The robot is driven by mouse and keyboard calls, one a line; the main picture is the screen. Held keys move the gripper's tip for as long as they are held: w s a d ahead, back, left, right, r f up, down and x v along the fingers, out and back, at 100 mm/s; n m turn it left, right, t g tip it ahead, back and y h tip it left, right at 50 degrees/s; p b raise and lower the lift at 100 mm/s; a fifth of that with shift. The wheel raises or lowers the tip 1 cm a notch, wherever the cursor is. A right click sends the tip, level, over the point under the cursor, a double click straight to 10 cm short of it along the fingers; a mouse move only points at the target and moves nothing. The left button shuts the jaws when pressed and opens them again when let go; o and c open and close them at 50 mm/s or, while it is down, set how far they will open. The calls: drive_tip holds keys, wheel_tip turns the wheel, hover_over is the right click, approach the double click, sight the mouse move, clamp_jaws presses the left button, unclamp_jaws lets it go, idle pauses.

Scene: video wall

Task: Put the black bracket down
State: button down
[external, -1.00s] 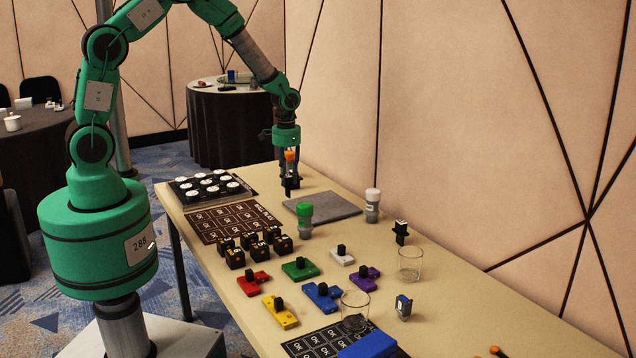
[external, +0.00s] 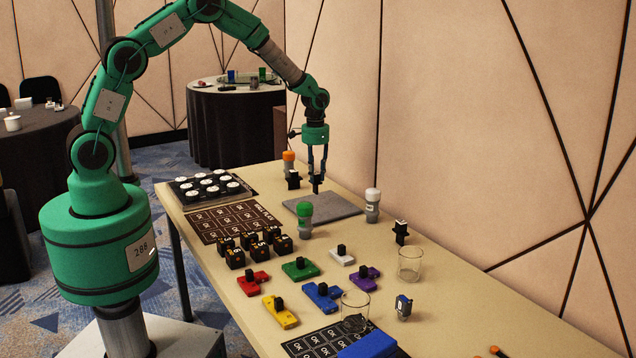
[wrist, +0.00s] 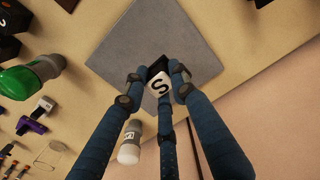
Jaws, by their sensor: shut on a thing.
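My gripper (external: 317,180) is shut on a small black piece with a white face marked S, which I take as the black bracket (wrist: 156,72). In the external view the bracket (external: 316,190) is a small dark shape at the fingertips, over the grey mat (external: 340,208). In the wrist view the fingers close around it and the grey mat (wrist: 125,50) lies beneath. I cannot tell whether the bracket touches the mat. The fingers hide part of it.
A green-capped bottle (external: 305,220) and a white-capped bottle (external: 372,205) stand near the mat. An orange-capped bottle (external: 289,158) and another black piece (external: 293,180) are to its left. The mat is otherwise bare.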

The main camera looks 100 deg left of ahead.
drive_tip(key=shift+w+a+f, duration=0.1)
drive_tip(key=shift+w+a, duration=1.2)
drive_tip(key=shift+w+a+f+b, duration=0.2)
drive_tip(key=shift+f+b, duration=0.25)
drive_tip(key=shift+f, duration=0.5)
drive_tip(key=shift+w+a+f+b, duration=0.15)
drive_tip(key=shift+f+b, duration=0.3)
drive_tip(key=shift+f, duration=0.45)
drive_tip(key=shift+d+f, duration=0.1)
drive_tip(key=shift+f, duration=0.05)
drive_tip(key=c, duration=1.4)
unclamp_jaws()
